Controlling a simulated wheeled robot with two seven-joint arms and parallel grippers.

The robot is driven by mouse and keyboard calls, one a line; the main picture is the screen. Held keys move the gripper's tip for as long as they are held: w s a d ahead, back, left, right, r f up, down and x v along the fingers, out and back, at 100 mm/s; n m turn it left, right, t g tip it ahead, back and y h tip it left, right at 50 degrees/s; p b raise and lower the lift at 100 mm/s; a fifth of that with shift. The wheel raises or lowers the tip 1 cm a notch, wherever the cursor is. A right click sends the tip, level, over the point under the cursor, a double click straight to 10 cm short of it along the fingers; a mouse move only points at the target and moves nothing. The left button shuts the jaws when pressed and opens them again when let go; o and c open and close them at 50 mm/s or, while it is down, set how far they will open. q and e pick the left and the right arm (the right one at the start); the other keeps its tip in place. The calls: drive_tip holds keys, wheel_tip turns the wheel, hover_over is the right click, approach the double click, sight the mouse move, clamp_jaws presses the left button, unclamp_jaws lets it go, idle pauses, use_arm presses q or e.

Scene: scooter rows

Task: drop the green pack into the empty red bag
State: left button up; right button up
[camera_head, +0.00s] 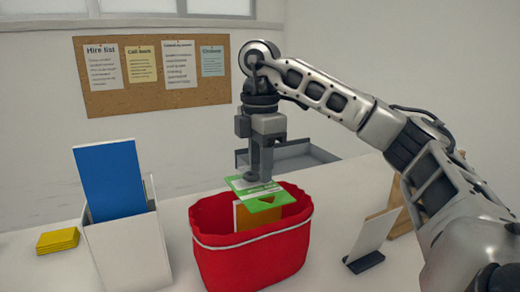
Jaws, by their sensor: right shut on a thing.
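The green pack (262,203), flat with a white patch, is held roughly level by my right gripper (260,178). The gripper points down and is shut on the pack, over the mouth of the red bag (250,262). The bag stands open on the white table, with a pale band below its rim. An orange-yellow flat piece (257,218) shows inside the bag, under the pack. The bag's floor is hidden. My left gripper is not in view.
A white bin (130,255) holding a blue board (110,178) stands left of the bag. Yellow pads (57,240) lie at far left. A white card in a black stand (365,264) is on the right. A grey tray (290,152) sits behind.

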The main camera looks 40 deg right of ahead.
drive_tip(key=shift+f, duration=0.45)
drive_tip(key=o, duration=1.1)
drive_tip(key=shift+c, duration=0.2)
drive_tip(key=shift+r, duration=0.1)
wheel_tip(320, 180, up, 16)
